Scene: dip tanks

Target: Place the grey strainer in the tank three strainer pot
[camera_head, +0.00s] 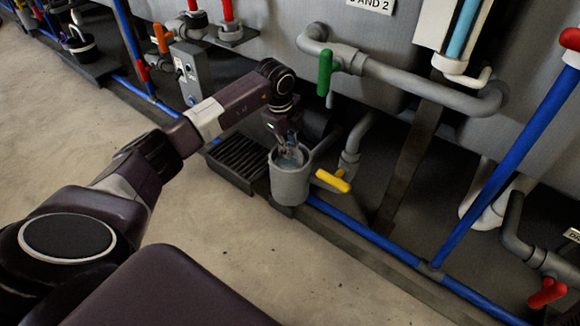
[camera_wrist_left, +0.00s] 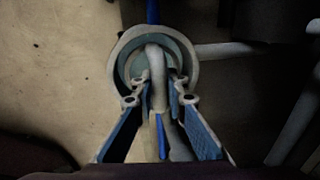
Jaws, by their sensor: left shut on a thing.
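A round grey strainer pot (camera_head: 290,186) stands beside a yellow-handled valve; its rim also shows in the wrist view (camera_wrist_left: 114,60). My left gripper (camera_head: 288,146) points down at the mouth of this pot. In the wrist view my left gripper (camera_wrist_left: 160,92) is closed around the upright grey handle of the grey strainer (camera_wrist_left: 156,58). The strainer's round body lies within the pot's rim. Its lower part is hidden inside the pot, so I cannot tell whether it rests on the bottom. My right gripper is not in view.
A yellow valve handle (camera_head: 333,180) is just right of the pot, with grey pipes behind it. A dark grate (camera_head: 238,158) lies to the left. A blue pipe (camera_head: 372,236) runs along the floor. A green valve handle (camera_head: 325,72) is above. Bare floor (camera_head: 240,252) is in front.

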